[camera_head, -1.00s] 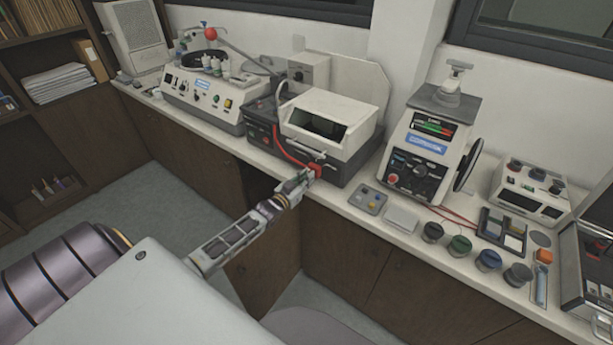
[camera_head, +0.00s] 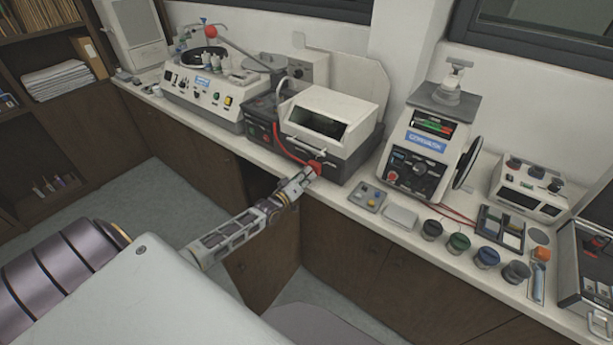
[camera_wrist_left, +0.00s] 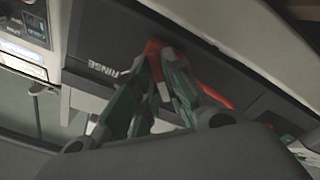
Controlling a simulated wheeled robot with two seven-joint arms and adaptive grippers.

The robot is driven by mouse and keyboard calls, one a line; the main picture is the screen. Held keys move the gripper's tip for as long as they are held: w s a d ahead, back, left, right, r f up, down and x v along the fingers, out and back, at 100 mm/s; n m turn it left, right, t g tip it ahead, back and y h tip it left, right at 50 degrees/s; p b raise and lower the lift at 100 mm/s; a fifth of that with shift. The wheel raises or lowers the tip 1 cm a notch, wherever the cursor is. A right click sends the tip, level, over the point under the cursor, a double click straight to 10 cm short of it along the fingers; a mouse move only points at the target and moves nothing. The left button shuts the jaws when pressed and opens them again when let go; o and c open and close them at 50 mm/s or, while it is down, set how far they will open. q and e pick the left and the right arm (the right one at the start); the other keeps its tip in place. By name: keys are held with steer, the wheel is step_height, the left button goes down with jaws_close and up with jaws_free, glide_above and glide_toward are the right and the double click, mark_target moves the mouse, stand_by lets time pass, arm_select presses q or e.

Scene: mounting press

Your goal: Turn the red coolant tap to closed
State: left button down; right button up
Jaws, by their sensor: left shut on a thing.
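The red coolant tap (camera_head: 315,167) is on the front of the grey-and-white machine with the hinged hood, at its lower right front. A red hose runs along the machine's front toward it. My left gripper (camera_head: 307,175) reaches it from the lower left and is shut on it. In the left wrist view the fingers (camera_wrist_left: 160,65) close around the red tap (camera_wrist_left: 153,48), beside the word RINSE on the dark front panel. The fingers hide much of the tap, so its exact angle is hard to tell. My right gripper is not in view.
The hooded machine (camera_head: 322,112) stands on the white counter. A grey button box (camera_head: 368,196) and a white block (camera_head: 400,217) lie right of the tap. The mounting press (camera_head: 425,150) and several dark round pots stand farther right. The floor in front is clear.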

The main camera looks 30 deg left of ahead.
arm_select(q)
steer(key=shift+f, duration=0.15)
stand_by(0.3)
steer(key=c, duration=1.4)
jaws_free()
steer(key=shift+s, duration=0.1)
steer(key=shift+s+a, duration=0.15)
steer(key=shift+s, duration=1.8)
steer(key=shift+s+a, duration=0.15)
steer(key=shift+s, duration=1.85)
steer(key=shift+s+a, duration=0.15)
steer(key=shift+s, duration=1.8)
